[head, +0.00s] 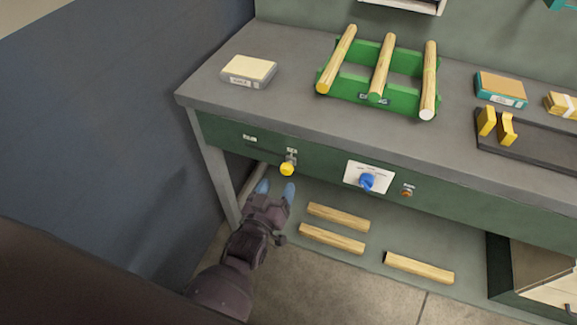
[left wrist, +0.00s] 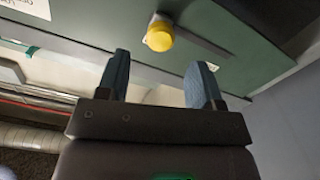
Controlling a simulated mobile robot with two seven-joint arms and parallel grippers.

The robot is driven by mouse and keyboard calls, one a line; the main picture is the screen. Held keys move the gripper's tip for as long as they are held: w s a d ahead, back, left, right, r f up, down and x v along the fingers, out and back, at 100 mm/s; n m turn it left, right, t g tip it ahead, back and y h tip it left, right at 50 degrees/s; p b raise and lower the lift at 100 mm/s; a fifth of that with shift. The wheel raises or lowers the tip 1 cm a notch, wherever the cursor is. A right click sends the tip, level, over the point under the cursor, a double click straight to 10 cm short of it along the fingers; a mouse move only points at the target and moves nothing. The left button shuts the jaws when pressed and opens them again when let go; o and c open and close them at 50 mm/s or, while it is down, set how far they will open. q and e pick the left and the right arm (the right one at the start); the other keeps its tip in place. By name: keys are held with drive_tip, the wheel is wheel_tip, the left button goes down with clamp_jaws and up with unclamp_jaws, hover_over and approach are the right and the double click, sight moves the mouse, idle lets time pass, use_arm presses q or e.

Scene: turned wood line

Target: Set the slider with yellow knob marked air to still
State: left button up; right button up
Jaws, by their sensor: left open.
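The words on both labels are too small to read. My left gripper (head: 276,188) is open and empty, just below and in front of the knob, with blue fingertips. In the left wrist view the yellow knob (left wrist: 160,34) lies beyond the fingertips, roughly between them and apart from them. My right gripper is not in view.
A blue rotary knob (head: 367,182) on a white plate and an orange button (head: 407,190) sit right of the slider. A green rack (head: 347,90) with wooden rods stands on the bench top. Wooden bars (head: 332,239) lie on the shelf below. A dark blue wall is at left.

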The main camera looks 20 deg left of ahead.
sight(285, 172)
use_arm(q)
drive_tip(key=w, duration=0.6)
drive_tip(key=shift+d+f+b, duration=0.1)
drive_tip(key=shift+b, duration=0.25)
drive_tip(key=shift+w, duration=0.75)
clamp_jaws()
drive_tip(key=shift+a, duration=0.4)
drive_tip(key=a, duration=0.5)
drive_tip(key=a+p, duration=0.1)
drive_tip(key=a, duration=0.5)
drive_tip(key=shift+w+a+p, duration=0.2)
drive_tip(key=shift+a+p, duration=0.05)
drive_tip(key=shift+p, duration=0.05)
